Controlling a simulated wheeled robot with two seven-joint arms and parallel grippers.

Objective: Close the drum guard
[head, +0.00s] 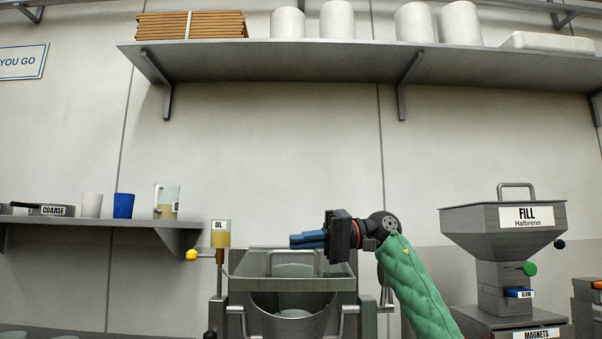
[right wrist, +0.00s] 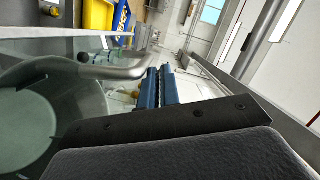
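The drum guard (head: 255,265) is a grey framed panel with a bent metal handle (head: 272,256) on the machine at the bottom centre of the head view. It appears raised behind the mouth of the metal drum (head: 292,318); its exact angle is hard to tell. In the right wrist view the handle (right wrist: 110,72) shows left of the fingers, with a see-through greenish surface below it. My right gripper (head: 300,240) has its blue fingers together, pointing left, in front of or above the guard's upper right part. The fingers (right wrist: 160,82) hold nothing visible. My left gripper is out of view.
An oil cup (head: 220,236) on a post with a yellow knob (head: 191,254) stands left of the guard. A fill hopper (head: 503,226) stands at the right. A shelf with cups (head: 123,206) is at the left; a high shelf (head: 330,62) is well above.

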